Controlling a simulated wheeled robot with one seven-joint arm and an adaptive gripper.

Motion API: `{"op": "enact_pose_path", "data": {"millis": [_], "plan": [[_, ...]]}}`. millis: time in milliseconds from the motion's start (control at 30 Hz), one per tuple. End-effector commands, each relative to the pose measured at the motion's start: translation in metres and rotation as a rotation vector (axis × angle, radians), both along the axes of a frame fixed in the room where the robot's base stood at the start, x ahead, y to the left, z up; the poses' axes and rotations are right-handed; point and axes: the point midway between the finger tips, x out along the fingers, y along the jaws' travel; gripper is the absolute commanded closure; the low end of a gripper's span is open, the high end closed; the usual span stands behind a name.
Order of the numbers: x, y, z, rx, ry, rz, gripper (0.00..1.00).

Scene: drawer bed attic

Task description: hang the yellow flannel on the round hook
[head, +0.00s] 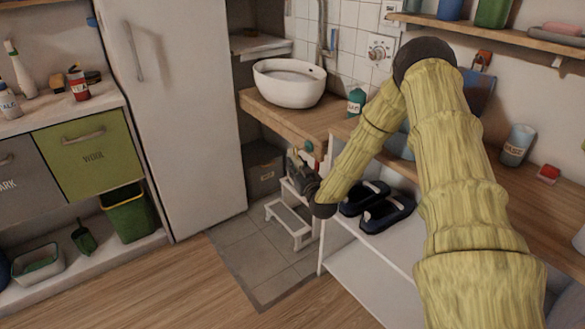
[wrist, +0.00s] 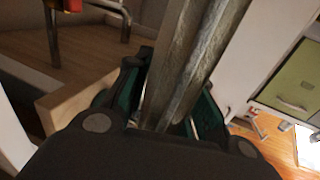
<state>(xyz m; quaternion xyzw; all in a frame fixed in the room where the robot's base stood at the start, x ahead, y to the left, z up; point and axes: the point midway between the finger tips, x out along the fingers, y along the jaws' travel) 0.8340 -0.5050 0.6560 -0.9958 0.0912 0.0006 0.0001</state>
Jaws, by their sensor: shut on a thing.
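My gripper (head: 298,168) is below the basin counter, beside the white step stool, at the end of my yellowish arm. In the wrist view my gripper (wrist: 165,105) is shut on a long, ribbed, grey-brown strip (wrist: 195,60) that runs up between its dark green pads. It may be the folded flannel, but it looks dull, not clearly yellow. Its ends are hidden or out of frame. A small round reddish thing (head: 309,147) is at the counter's edge, just above the gripper. I cannot tell whether it is the round hook.
A white basin (head: 290,85) stands on the wooden counter (head: 290,120), with a teal bottle (head: 356,101) to its right. The white step stool (head: 290,222) is close below the gripper. Dark slippers (head: 388,213) lie on a white shelf to the right. Floor at front left is clear.

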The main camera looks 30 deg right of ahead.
Motion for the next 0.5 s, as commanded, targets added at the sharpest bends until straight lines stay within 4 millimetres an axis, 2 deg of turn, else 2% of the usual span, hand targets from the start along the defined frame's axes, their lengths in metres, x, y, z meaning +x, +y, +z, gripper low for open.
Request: {"op": "enact_pose_path", "data": {"millis": [500], "plan": [[0.002, -0.023, -0.004, 0.001, -0.001, 0.0, 1.0]]}}
